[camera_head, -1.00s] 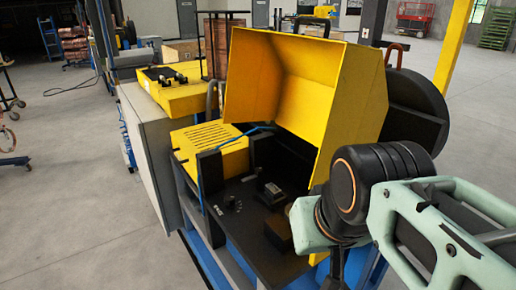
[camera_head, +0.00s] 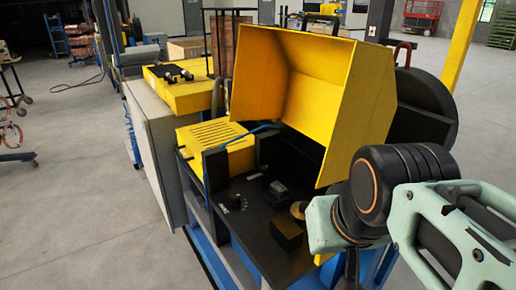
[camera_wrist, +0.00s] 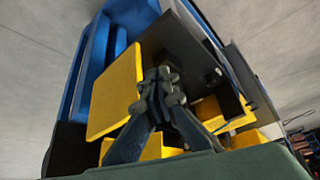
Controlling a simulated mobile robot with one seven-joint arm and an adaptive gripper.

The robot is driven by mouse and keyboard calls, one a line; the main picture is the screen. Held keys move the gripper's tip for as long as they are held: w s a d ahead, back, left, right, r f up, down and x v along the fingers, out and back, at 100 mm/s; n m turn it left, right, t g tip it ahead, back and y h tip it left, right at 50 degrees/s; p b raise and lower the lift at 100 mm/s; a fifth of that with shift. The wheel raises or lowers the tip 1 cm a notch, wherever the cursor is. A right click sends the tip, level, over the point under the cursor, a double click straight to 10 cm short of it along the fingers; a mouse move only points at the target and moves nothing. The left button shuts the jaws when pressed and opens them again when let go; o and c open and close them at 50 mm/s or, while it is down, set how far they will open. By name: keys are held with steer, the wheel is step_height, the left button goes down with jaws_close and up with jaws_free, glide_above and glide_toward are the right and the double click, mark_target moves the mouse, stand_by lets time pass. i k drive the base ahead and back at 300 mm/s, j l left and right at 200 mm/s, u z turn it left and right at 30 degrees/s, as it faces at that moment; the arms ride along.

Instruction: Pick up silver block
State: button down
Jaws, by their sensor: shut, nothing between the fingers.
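No block that is clearly silver shows. In the head view, a small dark grey block (camera_head: 279,190) and a larger dark block (camera_head: 287,234) sit on the black work surface (camera_head: 240,225) under the raised yellow hood (camera_head: 300,85). A brownish round piece (camera_head: 299,209) stands beside the larger block. My gripper (camera_wrist: 163,76) is shut and empty in the wrist view, with its fingertips together in front of the machine's yellow panel and dark plate. In the head view my wrist is right of the blocks, and the fingers are hardly visible.
The open hood rises behind the work surface, close to my arm. A yellow vented box (camera_head: 215,148) stands at its left, and a black reel (camera_head: 425,108) is behind at right. A grey cabinet (camera_head: 155,150) is farther left. The floor at left is mostly clear.

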mark_target(276, 189)
steer(key=k, duration=0.6)
steer(key=k+l+z, duration=0.1)
steer(key=k+z, duration=0.2)
steer(key=k, duration=0.35)
steer(key=z, duration=1.25)
steer(key=i+j, duration=0.1)
steer(key=j, duration=0.5)
steer(key=i+j, duration=0.15)
steer(key=j, duration=0.45)
steer(key=i+j, duration=0.1)
steer(key=j, duration=0.55)
steer(key=i+j+z, duration=0.1)
steer(key=j, duration=0.5)
steer(key=i+j, duration=0.1)
steer(key=j, duration=0.5)
